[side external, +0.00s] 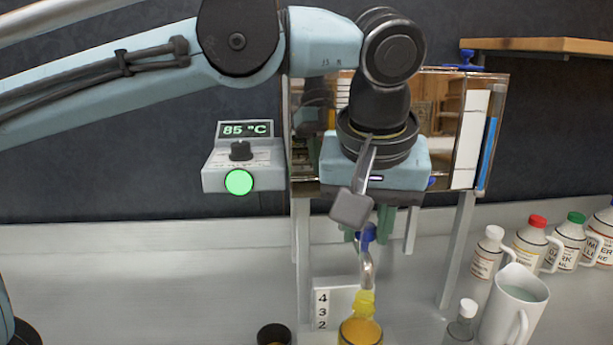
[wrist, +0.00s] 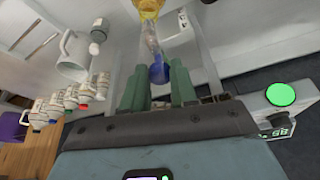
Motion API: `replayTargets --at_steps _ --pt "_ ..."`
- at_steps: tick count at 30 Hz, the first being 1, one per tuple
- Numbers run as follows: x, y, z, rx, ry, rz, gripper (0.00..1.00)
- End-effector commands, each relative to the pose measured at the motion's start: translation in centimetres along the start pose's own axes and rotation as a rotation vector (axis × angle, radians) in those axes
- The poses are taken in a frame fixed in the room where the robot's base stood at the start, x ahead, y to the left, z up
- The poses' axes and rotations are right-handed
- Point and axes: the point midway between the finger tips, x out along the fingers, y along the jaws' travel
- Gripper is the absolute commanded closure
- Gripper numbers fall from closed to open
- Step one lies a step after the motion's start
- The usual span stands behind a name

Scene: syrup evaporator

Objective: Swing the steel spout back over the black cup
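The steel spout (side external: 367,272) hangs below the evaporator pan, with a blue handle (side external: 368,236) at its top. Its lower end is above a jar of amber syrup (side external: 360,333), with yellow-amber at the jar's mouth. The black cup (side external: 274,334) stands left of that jar, partly cut off by the frame's bottom edge. My gripper (side external: 367,232) points down, its green fingers on either side of the blue handle. In the wrist view the handle (wrist: 158,74) fills the narrow gap between the fingertips (wrist: 160,84), and the fingers look shut on it.
A control box (side external: 243,165) reading 85 °C with a green light is on the left. A white pitcher (side external: 513,305), a small bottle (side external: 462,322) and several labelled jugs (side external: 530,243) stand on the right. A number card (side external: 322,308) is behind the jar. Pan legs flank the spout.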

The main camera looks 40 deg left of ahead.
Motion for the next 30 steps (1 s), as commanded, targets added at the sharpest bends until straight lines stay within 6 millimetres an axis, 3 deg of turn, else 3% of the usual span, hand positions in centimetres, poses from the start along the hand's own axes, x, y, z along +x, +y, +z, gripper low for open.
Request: replayTargets --at_steps 11,30 --pt "0.0 -0.1 0.0 0.0 0.0 0.0 0.92" --pt "-0.1 -2.2 0.3 -0.002 0.001 -0.002 0.92"
